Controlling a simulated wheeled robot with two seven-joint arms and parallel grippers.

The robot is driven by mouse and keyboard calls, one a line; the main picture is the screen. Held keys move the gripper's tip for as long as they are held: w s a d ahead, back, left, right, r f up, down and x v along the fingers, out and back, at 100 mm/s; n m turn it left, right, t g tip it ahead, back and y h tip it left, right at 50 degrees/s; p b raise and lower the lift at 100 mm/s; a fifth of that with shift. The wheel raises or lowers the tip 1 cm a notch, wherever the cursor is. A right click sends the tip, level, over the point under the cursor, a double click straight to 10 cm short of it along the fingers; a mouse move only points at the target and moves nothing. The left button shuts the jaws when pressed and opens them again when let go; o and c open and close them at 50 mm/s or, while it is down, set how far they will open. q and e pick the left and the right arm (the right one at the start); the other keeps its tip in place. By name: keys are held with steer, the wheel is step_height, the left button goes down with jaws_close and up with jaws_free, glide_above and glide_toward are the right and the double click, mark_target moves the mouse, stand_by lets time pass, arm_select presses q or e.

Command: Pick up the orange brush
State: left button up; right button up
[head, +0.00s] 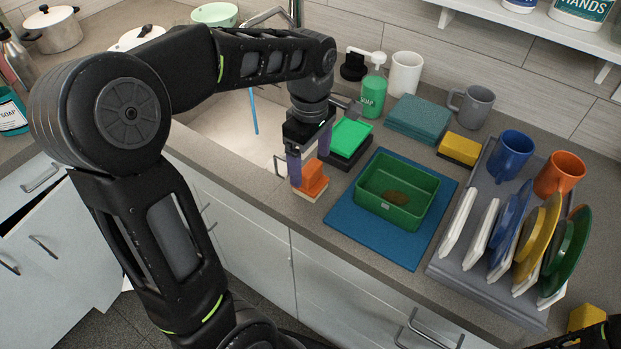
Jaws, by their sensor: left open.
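The orange brush (313,178), an orange block-shaped body on a pale base, is at the counter's front edge beside the sink. My left gripper (309,167) points down over it with its fingers apart. One finger is at the brush's left side and the other is behind it to the right. Whether either finger touches the brush cannot be told. My right gripper does not show.
A green tub (397,190) on a blue mat (348,221) stands right of the brush. A green sponge block (350,137) is just behind it. The sink (222,127) lies left. A dish rack (478,262) with plates and mugs is at right.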

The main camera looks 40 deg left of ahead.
mark_target(311, 167)
arm_select(q)
steer(key=shift+s+d+f+p, duration=0.1)
steer(key=shift+f+p, duration=0.5)
steer(key=shift+f, duration=2)
steer(key=shift+c, duration=0.2)
steer(key=c, duration=1.5)
steer(key=shift+r, duration=0.1)
step_height(311, 167, up, 10)
steer(key=shift+f+b, duration=0.1)
steer(key=shift+b, duration=0.45)
